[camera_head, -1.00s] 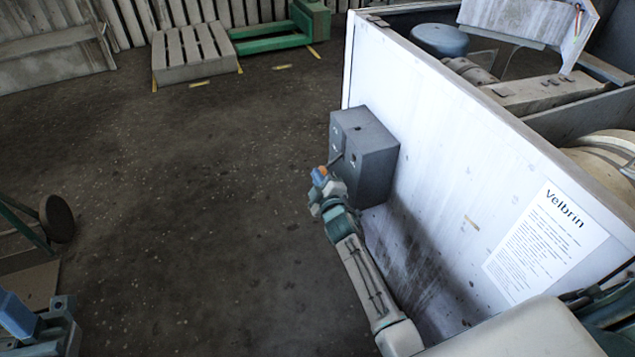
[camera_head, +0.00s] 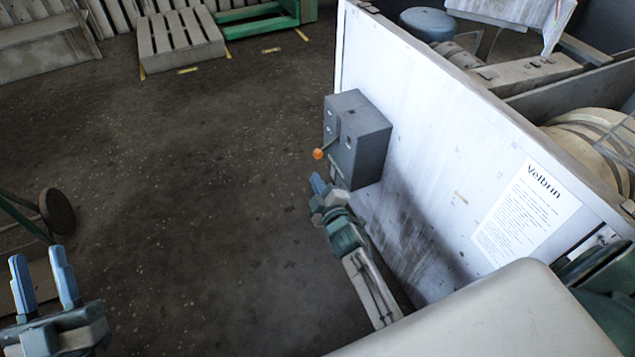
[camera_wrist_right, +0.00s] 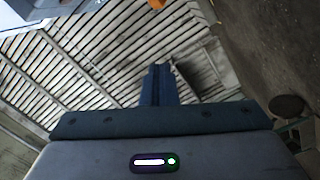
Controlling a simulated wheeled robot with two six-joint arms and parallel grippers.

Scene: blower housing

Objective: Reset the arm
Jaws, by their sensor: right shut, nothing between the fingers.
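A grey control box (camera_head: 362,142) is fixed to the white housing panel. A lever with an orange knob (camera_head: 317,154) sticks out from its left side. My right gripper (camera_head: 317,183) is shut and empty just below the knob, apart from it. In the right wrist view its blue fingers (camera_wrist_right: 159,85) are together with nothing between them. The orange knob shows at the top edge of that view (camera_wrist_right: 156,4), and part of the grey box at the top left. My left gripper (camera_head: 46,275) is at the lower left, with two blue fingers apart and nothing between them.
The white panel (camera_head: 430,110), with a Velbrin notice (camera_head: 527,213), stands close to the right of my right arm. A pallet (camera_head: 180,42) lies at the back. A round disc on a green frame (camera_head: 57,212) is at the left. The floor between is clear.

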